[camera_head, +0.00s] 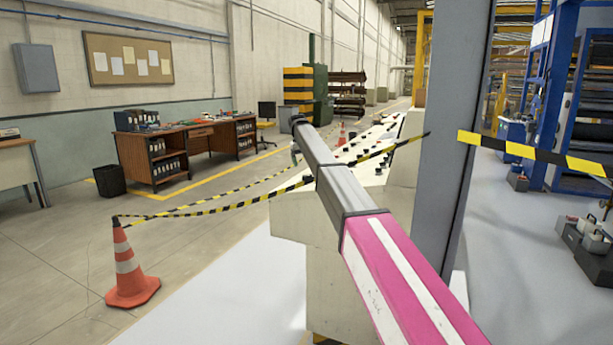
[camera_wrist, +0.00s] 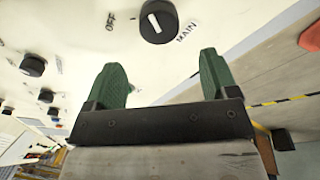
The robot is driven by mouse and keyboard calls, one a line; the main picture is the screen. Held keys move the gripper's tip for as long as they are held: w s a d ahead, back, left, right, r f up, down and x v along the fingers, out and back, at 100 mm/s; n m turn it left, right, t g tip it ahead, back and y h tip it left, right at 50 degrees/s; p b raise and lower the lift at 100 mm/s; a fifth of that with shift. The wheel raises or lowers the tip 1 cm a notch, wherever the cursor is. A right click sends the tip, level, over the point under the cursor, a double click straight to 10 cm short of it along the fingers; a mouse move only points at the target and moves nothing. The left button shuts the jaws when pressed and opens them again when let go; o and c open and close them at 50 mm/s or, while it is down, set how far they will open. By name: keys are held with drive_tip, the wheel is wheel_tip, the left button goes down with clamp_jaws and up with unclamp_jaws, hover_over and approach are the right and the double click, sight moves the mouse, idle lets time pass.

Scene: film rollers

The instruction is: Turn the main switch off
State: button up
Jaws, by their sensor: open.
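The main switch (camera_wrist: 158,21) is a round black knob with a white pointer line, at the top middle of the wrist view. The word MAIN is printed to its right and OFF to its left. The white line slants from upper left to lower right, and the knob's top edge is cut off. My gripper (camera_wrist: 161,62) is open, with its two green fingers spread and nothing between them. The knob lies beyond the fingertips, apart from them. In the head view the pale control console (camera_head: 345,178) is partly behind my arm, and I cannot pick out the main switch there.
Other black knobs (camera_wrist: 33,65) sit on the panel to the left. Striped tape (camera_head: 250,200) runs past the console from an orange cone (camera_head: 130,270). A grey post (camera_head: 455,130) stands close right of my arm.

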sight(307, 177)
drive_tip(key=f, duration=0.4)
drive_tip(key=d+f, duration=0.1)
drive_tip(key=f, duration=0.2)
drive_tip(key=shift+w+f, duration=0.1)
drive_tip(key=shift+w, duration=0.1)
drive_tip(key=shift+d, duration=0.1)
drive_tip(key=shift+c, duration=0.4)
drive_tip(key=c, duration=0.9)
